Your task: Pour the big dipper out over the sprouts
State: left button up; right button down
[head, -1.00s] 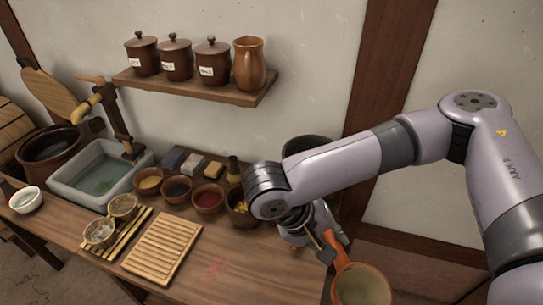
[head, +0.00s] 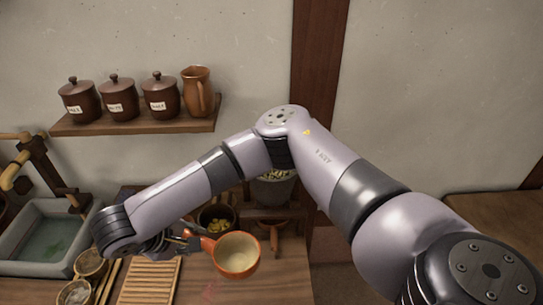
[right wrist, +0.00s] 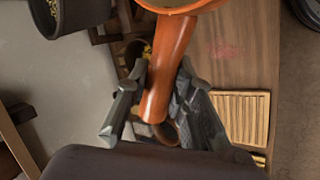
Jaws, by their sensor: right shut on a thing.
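My right gripper (head: 188,244) is shut on the handle of the big orange dipper (head: 236,262), held above the right part of the counter. In the right wrist view, the fingers (right wrist: 157,98) clasp the dipper's handle (right wrist: 170,55). The bowl looks roughly upright; its inside is pale, and I cannot tell how full it is. A dark pot with pale yellow-green sprouts (head: 272,178) stands behind the dipper, partly hidden by my arm. The pot (right wrist: 85,14) also shows at upper left in the right wrist view, apart from the dipper. My left gripper is out of view.
A bowl with yellow pieces (head: 217,222) sits left of the pot. A slatted wooden board (head: 150,282) and small dippers (head: 90,264) lie at the front left, near a stone basin (head: 45,240). A shelf (head: 135,122) with jars hangs above. My forearm crosses above the counter.

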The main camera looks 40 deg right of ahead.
jog(key=w+d+r+n+t+y+p, duration=0.1)
jog(key=w+d+n+p, duration=0.3)
jog(key=w, duration=0.5)
jog(key=w+d+r+n+t+y+p, duration=0.1)
jog(key=w+d+n+p, duration=0.4)
jog(key=w, duration=0.5)
jog(key=shift+d+t+y, duration=0.3)
jog(key=shift+t+y, duration=0.5)
jog(key=shift+t, duration=0.2)
jog(key=shift+r, duration=0.1)
